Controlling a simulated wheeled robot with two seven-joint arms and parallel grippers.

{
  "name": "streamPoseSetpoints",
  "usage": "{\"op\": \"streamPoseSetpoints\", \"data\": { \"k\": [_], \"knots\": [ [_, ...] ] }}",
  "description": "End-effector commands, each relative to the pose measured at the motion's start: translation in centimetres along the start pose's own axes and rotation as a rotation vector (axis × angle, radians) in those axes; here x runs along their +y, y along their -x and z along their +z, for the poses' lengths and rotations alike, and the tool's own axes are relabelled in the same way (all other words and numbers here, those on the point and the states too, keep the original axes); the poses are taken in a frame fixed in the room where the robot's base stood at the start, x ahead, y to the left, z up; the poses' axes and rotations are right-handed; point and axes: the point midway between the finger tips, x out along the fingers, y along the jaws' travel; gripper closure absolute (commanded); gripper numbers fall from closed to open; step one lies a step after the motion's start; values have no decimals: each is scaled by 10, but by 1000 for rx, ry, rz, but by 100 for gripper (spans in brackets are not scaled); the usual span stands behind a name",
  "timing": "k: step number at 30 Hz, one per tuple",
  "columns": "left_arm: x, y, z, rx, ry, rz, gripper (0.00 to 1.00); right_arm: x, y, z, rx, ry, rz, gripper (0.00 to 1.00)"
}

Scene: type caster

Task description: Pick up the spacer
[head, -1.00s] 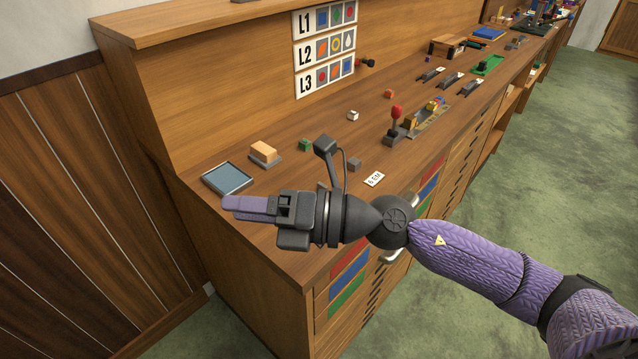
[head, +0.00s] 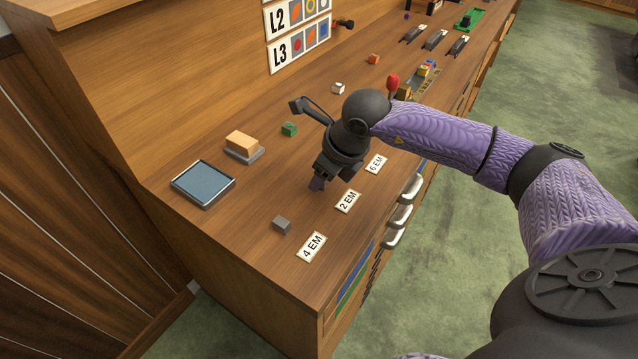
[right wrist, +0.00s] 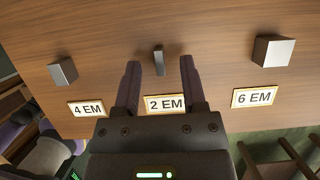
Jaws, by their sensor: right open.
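Three grey metal spacers stand on the wooden counter, each behind a label. The thin one (right wrist: 158,60) stands behind the 2 EM label (right wrist: 166,104); the others stand by 4 EM (right wrist: 62,71) and 6 EM (right wrist: 273,51). In the head view the 4 EM spacer (head: 282,225) is clear; my right arm hides the other two. My right gripper (head: 317,184) is open and points down at the counter behind the 2 EM label. In the right wrist view the thin spacer appears between its fingertips, apart from both. My left gripper is not in view.
A blue-grey tray (head: 203,184) and an orange-tan block on a grey base (head: 243,145) lie at the left. A green cube (head: 289,129) and a white cube (head: 338,88) stand further back. Drawer handles (head: 398,216) stick out along the counter's front edge.

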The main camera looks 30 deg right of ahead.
Motion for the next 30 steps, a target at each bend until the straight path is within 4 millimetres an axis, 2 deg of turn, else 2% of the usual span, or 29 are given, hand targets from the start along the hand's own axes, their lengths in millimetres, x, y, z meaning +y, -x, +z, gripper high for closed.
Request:
{"op": "streamPoseSetpoints", "data": {
  "k": [1, 2, 7, 12, 15, 26, 28, 30],
  "knots": [
    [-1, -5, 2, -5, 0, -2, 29, 0, -10, -1, 1, -1, 3, 46],
    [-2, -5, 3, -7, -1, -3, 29, 1, -12, 0, 0, -1, 3, 46],
    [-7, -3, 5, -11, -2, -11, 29, 0, -10, 0, -1, 0, 1, 46],
    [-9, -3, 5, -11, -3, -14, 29, 0, -10, 0, -1, 0, 2, 82],
    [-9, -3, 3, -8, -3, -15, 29, 0, -10, 0, -1, 0, 2, 100],
    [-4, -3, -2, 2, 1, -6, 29, 0, -10, 0, -1, 0, 2, 100],
    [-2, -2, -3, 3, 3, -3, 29, 0, -6, 2, -3, 0, 1, 100],
    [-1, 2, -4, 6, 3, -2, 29, 0, 6, 7, -4, 1, -1, 100]
  ]
}}
